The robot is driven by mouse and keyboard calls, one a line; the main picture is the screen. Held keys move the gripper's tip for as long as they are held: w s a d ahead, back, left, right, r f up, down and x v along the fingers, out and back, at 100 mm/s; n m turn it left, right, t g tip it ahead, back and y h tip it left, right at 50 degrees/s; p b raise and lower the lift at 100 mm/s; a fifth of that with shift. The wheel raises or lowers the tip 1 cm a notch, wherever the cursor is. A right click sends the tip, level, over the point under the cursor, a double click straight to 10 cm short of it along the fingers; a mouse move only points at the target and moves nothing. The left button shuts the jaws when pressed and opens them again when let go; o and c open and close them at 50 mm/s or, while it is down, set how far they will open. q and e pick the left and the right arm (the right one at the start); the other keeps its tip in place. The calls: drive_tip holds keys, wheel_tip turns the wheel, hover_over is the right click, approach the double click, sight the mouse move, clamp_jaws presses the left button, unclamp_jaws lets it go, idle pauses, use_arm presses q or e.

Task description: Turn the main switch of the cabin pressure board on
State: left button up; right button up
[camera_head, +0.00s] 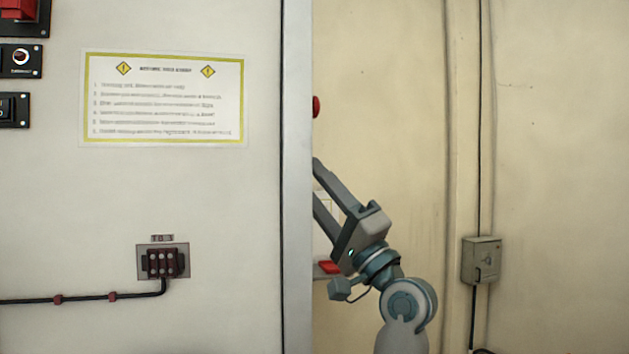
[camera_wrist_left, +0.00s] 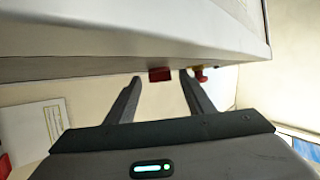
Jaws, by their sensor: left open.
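My left gripper (camera_head: 318,187) shows in the head view at the right edge of a pale cabinet panel (camera_head: 215,210); its fingertips are hidden behind that edge. In the left wrist view the gripper (camera_wrist_left: 161,78) is open, with nothing between its fingers. A dark red block (camera_wrist_left: 160,74) shows beyond the fingertips under the cabinet edge, with a red and brass knob (camera_wrist_left: 201,73) to its right. A red knob (camera_head: 316,107) pokes past the panel edge in the head view. I cannot tell which part is the main switch. My right gripper is not in view.
A red switch (camera_head: 18,10), a round knob unit (camera_head: 20,58) and a black rocker (camera_head: 8,110) sit at the panel's left. A yellow-framed notice (camera_head: 163,98) and a terminal block (camera_head: 163,263) are on the panel. A grey box (camera_head: 482,261) hangs on the back wall.

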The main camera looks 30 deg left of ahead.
use_arm(q)
drive_tip(key=shift+a+r, duration=0.2)
drive_tip(key=shift+a, duration=0.05)
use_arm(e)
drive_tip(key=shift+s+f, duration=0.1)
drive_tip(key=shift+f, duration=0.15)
use_arm(q)
drive_tip(key=c, duration=1)
drive_tip(key=shift+c, duration=0.2)
